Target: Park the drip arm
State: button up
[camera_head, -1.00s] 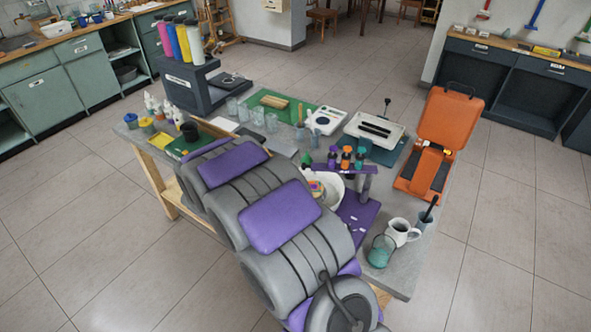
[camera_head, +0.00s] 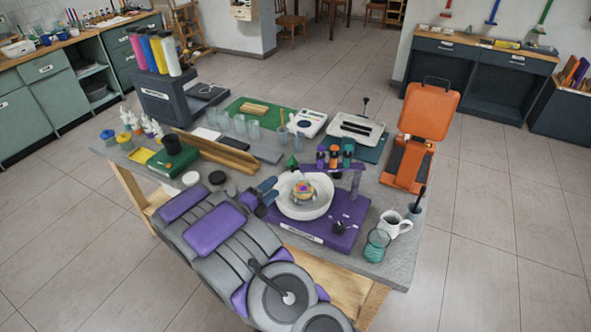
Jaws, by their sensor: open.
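A purple stand (camera_head: 345,232) with a label on its front sits on the table's front right. A white round basin (camera_head: 312,211) rests on it, holding a small orange and purple piece (camera_head: 303,190). The drip arm looks like the purple bar (camera_head: 318,170) carrying dark bottles with purple, orange and teal parts (camera_head: 334,157). It reaches left from a post (camera_head: 356,182) at the right and appears over the basin's back side. My gripper (camera_head: 271,190) has blue fingers, is open, and is just left of the basin. Whether it touches the basin is unclear.
A mug (camera_head: 394,224), a teal glass jar (camera_head: 376,246) and an orange press (camera_head: 427,120) stand to the right. A wooden trough (camera_head: 218,152) and small pots (camera_head: 191,178) lie left of my gripper. A white tray (camera_head: 357,128) and glasses (camera_head: 240,124) stand behind.

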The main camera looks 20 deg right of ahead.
aim_at(292, 170)
jog(key=b+x, duration=0.1)
jog(key=x, duration=1)
jog(key=shift+w+d+f, duration=0.1)
jog(key=shift+w+d, duration=0.05)
jog(key=shift+d, duration=0.05)
jog(key=shift+w+a, duration=0.1)
jog(key=shift+w, duration=0.05)
jog(key=shift+a+r, duration=0.2)
jog(key=shift+a, duration=0.35)
jog(key=shift+d+f, duration=0.15)
jog(key=shift+d, duration=0.7)
jog(key=c, duration=0.7)
jog(key=shift+a, duration=0.35)
grip_shut()
